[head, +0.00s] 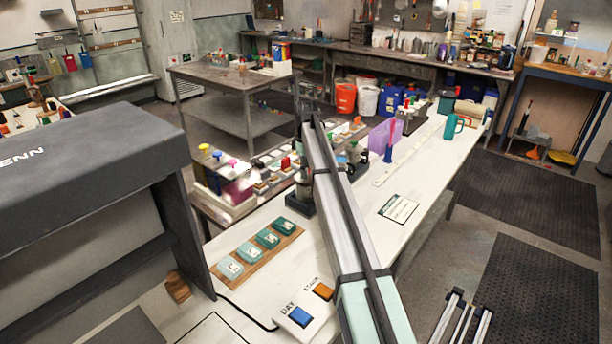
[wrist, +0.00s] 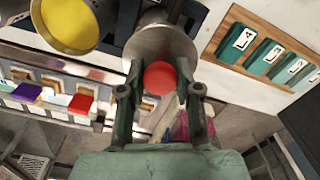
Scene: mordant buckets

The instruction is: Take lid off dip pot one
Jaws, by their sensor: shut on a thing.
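My gripper (wrist: 160,88) is shut on a red knob (wrist: 160,77) in the wrist view, one finger on each side of it. The knob sits on a round grey metal lid (wrist: 155,40). I cannot tell whether this lid touches the pot below it, and I see no label marking it as pot one. A round vessel with a yellow inside (wrist: 72,22) is at the upper left of the wrist view. In the head view, my arm crosses the bench and hides most of the dip pots; a dark pot base (head: 299,203) shows left of it.
A wooden board (head: 257,252) with teal numbered tiles lies on the white bench. A DAY/STAIN button box (head: 306,308) is near the front. A rack of colored samples (wrist: 45,97) is behind the pots. A card (head: 398,208) and purple sheet (head: 383,137) are right of my arm.

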